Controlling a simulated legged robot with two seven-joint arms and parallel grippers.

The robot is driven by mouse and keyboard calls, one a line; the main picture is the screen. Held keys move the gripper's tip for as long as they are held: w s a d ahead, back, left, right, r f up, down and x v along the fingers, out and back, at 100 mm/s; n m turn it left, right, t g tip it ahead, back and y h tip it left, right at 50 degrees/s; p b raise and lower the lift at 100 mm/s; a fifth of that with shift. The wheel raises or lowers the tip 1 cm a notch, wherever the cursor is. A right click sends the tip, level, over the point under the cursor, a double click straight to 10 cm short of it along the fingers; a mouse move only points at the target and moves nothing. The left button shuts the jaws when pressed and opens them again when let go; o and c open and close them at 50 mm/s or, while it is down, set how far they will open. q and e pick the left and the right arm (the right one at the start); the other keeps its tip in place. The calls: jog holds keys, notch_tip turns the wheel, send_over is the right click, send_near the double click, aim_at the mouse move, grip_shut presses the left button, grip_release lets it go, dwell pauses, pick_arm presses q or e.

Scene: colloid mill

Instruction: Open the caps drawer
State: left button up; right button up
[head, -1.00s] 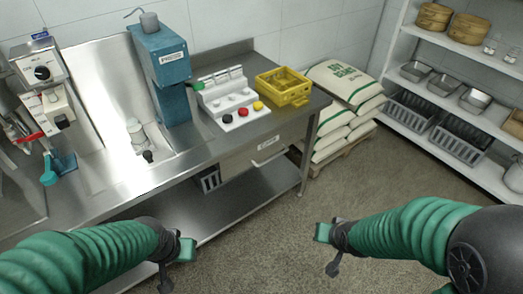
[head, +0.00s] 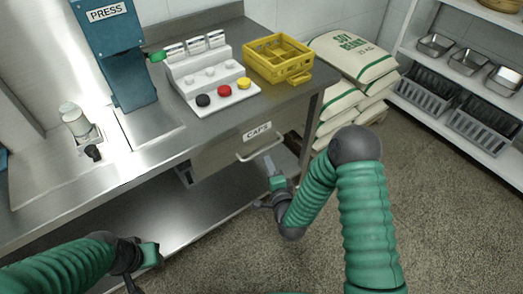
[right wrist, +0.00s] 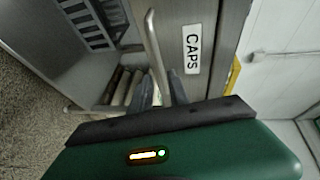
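The caps drawer (head: 222,152) is a grey metal front under the right end of the steel table, with a CAPS label and a bar handle (head: 243,158). It looks shut. My right gripper (head: 269,164) is at the handle, in front of the drawer. In the right wrist view its two fingers (right wrist: 161,89) are apart, and the lower end of the handle bar (right wrist: 152,45) runs down to the gap between them. I cannot tell whether they touch it. My left gripper (head: 152,254) is away from the drawer at lower left; its fingers are not clear.
On the table stand a blue press (head: 118,55), a white stand with black, red and yellow caps (head: 215,85) and a yellow crate (head: 277,60). Soy bean sacks (head: 350,60) are stacked right of the table. The floor in front is clear.

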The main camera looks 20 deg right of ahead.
aim_at(265, 148)
jog(key=w, duration=0.2)
jog(key=w+f, duration=0.1)
jog(key=w, duration=0.2)
jog(key=w+d+f+b, duration=0.1)
jog(key=w, duration=0.2)
jog(key=shift+w, duration=0.25)
jog(key=shift+w+a+r, duration=0.1)
jog(key=shift+w+a, duration=0.1)
jog(key=shift+w, duration=0.05)
jog(key=shift+d, duration=0.3)
grip_shut()
jog(key=shift+s+a+f, duration=0.15)
jog(key=shift+a+f, duration=0.05)
